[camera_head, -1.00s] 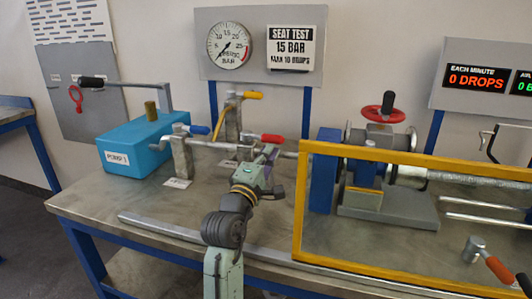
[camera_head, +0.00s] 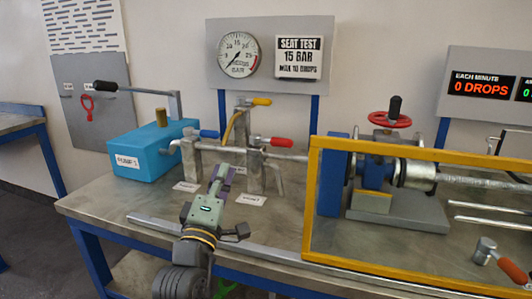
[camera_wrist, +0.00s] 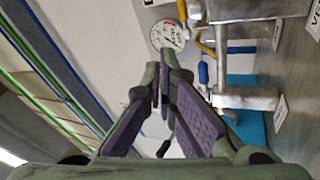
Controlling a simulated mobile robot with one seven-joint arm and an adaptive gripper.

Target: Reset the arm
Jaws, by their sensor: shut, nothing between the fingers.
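My gripper (camera_head: 221,178) is over the front left part of the workbench (camera_head: 110,205), in front of the pipe stand with the blue, yellow and red handles. In the wrist view my gripper (camera_wrist: 165,88) shows its purple finger pads converging toward their tips, with nothing held. The pressure gauge (camera_wrist: 168,35) shows beyond the fingertips in that view. The red handle (camera_head: 277,142) and blue handle (camera_head: 209,134) are behind the gripper in the head view.
A blue pump box (camera_head: 140,157) stands at the left. A yellow guard frame (camera_head: 312,200) encloses the flanged valve (camera_head: 388,170) at the right. A grey bar (camera_head: 265,250) runs along the front edge. A red-handled lever (camera_head: 510,270) is at far right.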

